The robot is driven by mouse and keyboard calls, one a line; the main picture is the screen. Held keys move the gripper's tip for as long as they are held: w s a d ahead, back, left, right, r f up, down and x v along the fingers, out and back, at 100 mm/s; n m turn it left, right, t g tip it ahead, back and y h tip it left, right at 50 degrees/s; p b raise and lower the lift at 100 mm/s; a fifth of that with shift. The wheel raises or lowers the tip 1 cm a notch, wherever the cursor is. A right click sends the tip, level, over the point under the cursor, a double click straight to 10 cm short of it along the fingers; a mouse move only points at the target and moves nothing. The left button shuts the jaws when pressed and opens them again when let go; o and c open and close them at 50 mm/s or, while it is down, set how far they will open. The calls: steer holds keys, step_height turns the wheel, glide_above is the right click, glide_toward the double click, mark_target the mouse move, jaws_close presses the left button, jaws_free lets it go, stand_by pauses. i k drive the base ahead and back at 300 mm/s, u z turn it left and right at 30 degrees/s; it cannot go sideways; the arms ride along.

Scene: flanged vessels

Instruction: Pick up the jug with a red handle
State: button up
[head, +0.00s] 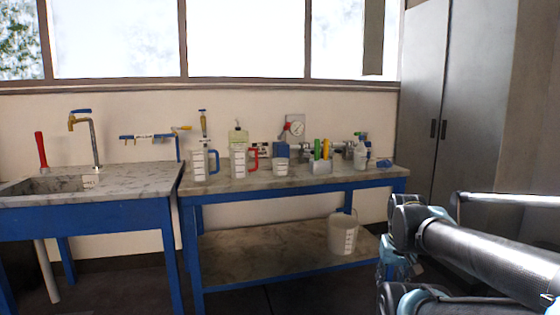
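The jug with a red handle (238,162) stands upright on the marble-topped bench, left of its middle. It is pale and translucent with dark marks on its side, and its red handle (253,159) points right. A greenish bottle top shows just above it, and I cannot tell whether this is part of the jug or a bottle behind it. Links of my arm fill the lower right, well apart from the jug. I cannot make out my gripper's fingers in this view.
A blue-handled jug (199,164) stands left of the red-handled one, and a small white beaker (281,169) stands right. A sink bench (110,190) is at left, grey cabinets (470,110) at right.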

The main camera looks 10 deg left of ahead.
mark_target(239, 154)
steer(key=u, duration=0.2)
steer(key=i, duration=1.3)
steer(key=u, duration=0.7)
